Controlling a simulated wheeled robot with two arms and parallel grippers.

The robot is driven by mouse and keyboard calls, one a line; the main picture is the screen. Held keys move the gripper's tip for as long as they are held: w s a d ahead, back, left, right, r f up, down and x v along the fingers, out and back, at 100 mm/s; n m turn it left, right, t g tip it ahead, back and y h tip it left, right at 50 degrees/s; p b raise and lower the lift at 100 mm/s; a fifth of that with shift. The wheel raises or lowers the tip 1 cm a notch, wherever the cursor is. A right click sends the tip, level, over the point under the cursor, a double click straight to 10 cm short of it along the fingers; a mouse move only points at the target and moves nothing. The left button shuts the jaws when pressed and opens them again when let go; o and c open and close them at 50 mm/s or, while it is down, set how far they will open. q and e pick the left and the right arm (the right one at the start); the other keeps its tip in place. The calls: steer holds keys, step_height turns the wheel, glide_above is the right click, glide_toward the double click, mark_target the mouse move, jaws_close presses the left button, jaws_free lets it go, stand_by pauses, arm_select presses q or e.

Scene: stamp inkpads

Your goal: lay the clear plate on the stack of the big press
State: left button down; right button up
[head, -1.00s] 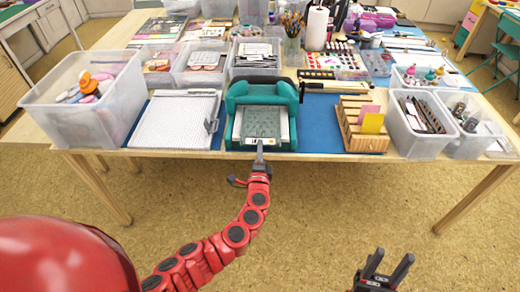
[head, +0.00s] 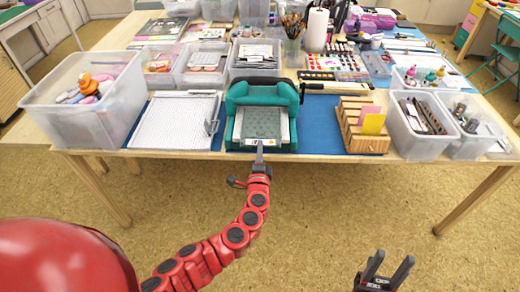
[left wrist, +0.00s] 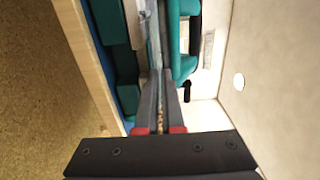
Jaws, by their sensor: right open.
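The big press (head: 238,92) is teal and stands on the blue mat at the table's front edge. A clear, greenish plate (head: 262,124) lies over its pale bed, within the stack area; I cannot tell whether it rests fully on the stack. My left gripper (head: 260,146) is at the plate's front edge. In the left wrist view its fingers (left wrist: 161,75) are close together, with a thin edge of the plate (left wrist: 154,42) between the tips. My right gripper (head: 391,259) is open and empty, low in front of the table.
A white gridded board (head: 172,122) lies left of the press, beside a large clear bin (head: 90,110). A slotted wooden rack (head: 362,138) stands to the right, with clear bins (head: 418,143) beyond it. Blue mat is bare between press and rack (head: 318,135).

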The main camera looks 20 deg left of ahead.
arm_select(q)
steer(key=shift+f+b, duration=0.35)
steer(key=shift+b, duration=0.15)
stand_by(0.4)
steer(key=c, duration=1)
jaws_free()
steer(key=shift+v, duration=2.5)
